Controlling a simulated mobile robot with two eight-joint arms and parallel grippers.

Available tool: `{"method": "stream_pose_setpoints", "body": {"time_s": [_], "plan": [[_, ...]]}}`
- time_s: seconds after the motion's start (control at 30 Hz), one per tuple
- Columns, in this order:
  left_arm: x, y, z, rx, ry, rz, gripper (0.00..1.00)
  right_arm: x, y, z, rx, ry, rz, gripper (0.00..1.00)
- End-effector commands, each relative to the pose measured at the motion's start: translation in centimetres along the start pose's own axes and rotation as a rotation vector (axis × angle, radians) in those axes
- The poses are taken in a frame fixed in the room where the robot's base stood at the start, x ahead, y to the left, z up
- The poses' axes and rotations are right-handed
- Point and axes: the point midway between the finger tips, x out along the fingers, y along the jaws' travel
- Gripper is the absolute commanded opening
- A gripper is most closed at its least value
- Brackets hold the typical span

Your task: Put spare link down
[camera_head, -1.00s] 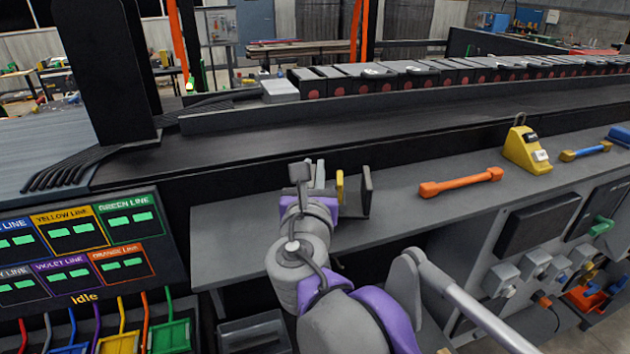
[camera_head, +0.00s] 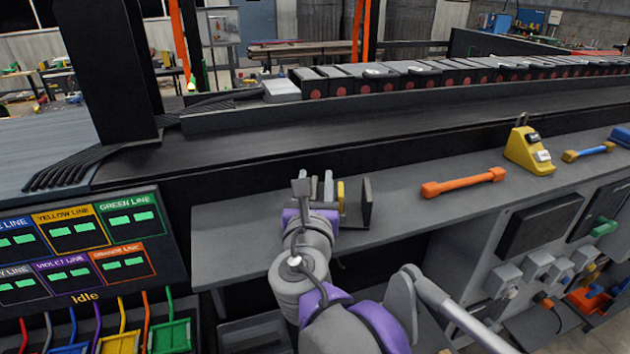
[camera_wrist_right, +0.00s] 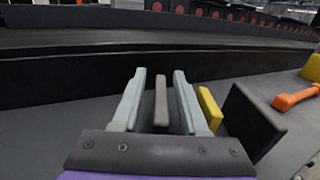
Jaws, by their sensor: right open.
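My right gripper (camera_head: 322,190) is low over the grey shelf, near its back. In the right wrist view its two pale fingers (camera_wrist_right: 159,100) are open, with a dark grey upright slab (camera_wrist_right: 161,100) between them. Gaps show on both sides of the slab; it may be the spare link. The gripper's base hides its foot. Just right of the fingers stand a yellow slab (camera_wrist_right: 209,107) and a larger dark plate (camera_wrist_right: 255,120). The yellow slab (camera_head: 341,194) and dark plate (camera_head: 366,203) also show in the head view. My left gripper is out of view.
An orange handle (camera_head: 463,182) lies on the shelf (camera_head: 415,215) to the right, with bare shelf between it and the plate. A yellow block (camera_head: 529,150) stands farther right. The black conveyor wall (camera_wrist_right: 60,72) rises behind the shelf. A colour-line display (camera_head: 75,250) stands left.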

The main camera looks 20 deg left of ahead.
Motion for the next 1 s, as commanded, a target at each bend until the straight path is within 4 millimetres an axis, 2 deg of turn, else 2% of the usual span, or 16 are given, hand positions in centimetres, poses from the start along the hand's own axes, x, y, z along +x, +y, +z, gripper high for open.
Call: {"method": "stream_pose_setpoints", "body": {"time_s": [0.07,0.17,0.6,0.8,1.0], "plan": [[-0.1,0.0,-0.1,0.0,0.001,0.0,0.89,0.0,0.0,0.4,0.0,0.0,0.0,0.43],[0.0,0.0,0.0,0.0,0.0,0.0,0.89,-1.2,0.1,0.3,0.0,0.0,0.003,0.43],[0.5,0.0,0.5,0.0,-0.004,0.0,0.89,-10.1,0.1,0.2,0.0,0.0,0.005,0.43],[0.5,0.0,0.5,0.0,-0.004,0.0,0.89,-11.8,0.0,0.3,0.0,0.0,0.001,0.43],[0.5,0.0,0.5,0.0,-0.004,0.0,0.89,-12.1,0.0,0.3,0.0,0.001,0.0,0.43]]}}
